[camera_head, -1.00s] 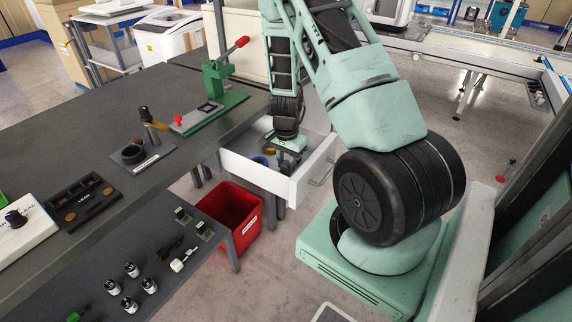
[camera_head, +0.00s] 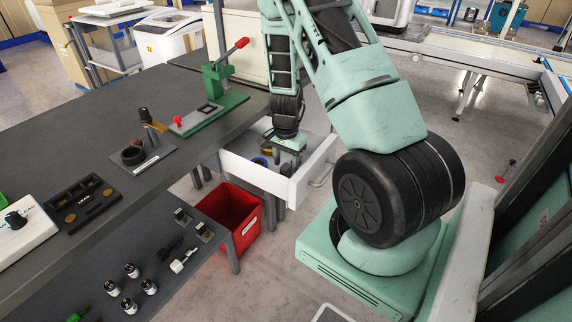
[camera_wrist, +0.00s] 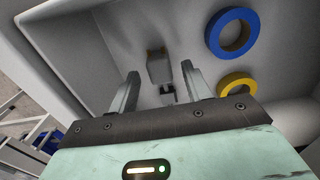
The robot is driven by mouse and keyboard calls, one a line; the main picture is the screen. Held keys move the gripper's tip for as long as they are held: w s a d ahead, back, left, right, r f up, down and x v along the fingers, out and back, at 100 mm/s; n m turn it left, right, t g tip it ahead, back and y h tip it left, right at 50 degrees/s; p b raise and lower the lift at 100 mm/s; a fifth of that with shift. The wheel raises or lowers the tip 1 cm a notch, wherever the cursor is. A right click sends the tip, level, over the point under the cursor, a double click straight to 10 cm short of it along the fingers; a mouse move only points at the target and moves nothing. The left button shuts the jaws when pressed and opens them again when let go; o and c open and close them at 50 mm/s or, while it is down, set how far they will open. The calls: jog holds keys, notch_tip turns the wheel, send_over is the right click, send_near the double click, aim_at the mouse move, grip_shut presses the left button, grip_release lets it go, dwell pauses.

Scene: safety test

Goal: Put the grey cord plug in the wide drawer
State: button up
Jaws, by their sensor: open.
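The wide drawer (camera_head: 270,180) is pulled out under the bench end; its pale inner wall also shows in the wrist view (camera_wrist: 75,55). My gripper (camera_wrist: 160,71) is open, pointing down into the drawer. A small grey block with a brownish end, apparently the grey cord plug (camera_wrist: 159,66), lies on the drawer floor between the fingertips. Gaps show on both sides of it. A small dark metallic piece shows just below it. In the head view my gripper (camera_head: 288,152) is over the drawer, its fingertips mostly hidden.
A blue ring (camera_wrist: 232,32) and a yellow ring (camera_wrist: 237,85) lie in the drawer, right of the fingers. A red bin (camera_head: 228,215) stands below the bench. A whitish connector (camera_head: 182,261) and several small cylinders lie on the lower shelf. A green press (camera_head: 216,100) stands above.

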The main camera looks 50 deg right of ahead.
notch_tip(320, 180, up, 11)
jog(key=p, duration=0.1)
jog(key=a+r+n+y, duration=0.15)
jog(key=a+n, duration=0.25)
jog(key=a, duration=0.4)
jog(key=a+r+n, duration=0.3)
jog(key=a, duration=0.6)
jog(key=a+r+n, duration=0.3)
jog(key=a+n, duration=0.1)
jog(key=a, duration=0.4)
jog(key=s+a+r+n, duration=0.3)
jog(key=s+a+n, duration=0.4)
jog(key=s, duration=0.1)
jog(key=s+a+r+n, duration=0.3)
jog(key=s+a+n, duration=0.3)
jog(key=s+a, duration=0.2)
jog(key=shift+s+a+n+h, duration=0.3)
jog(key=shift+s+n+h, duration=0.15)
jog(key=shift+s, duration=0.15)
notch_tip(320, 180, up, 4)
jog(key=p, duration=0.3)
jog(key=shift+f+p, duration=0.2)
jog(key=shift+p, duration=0.15)
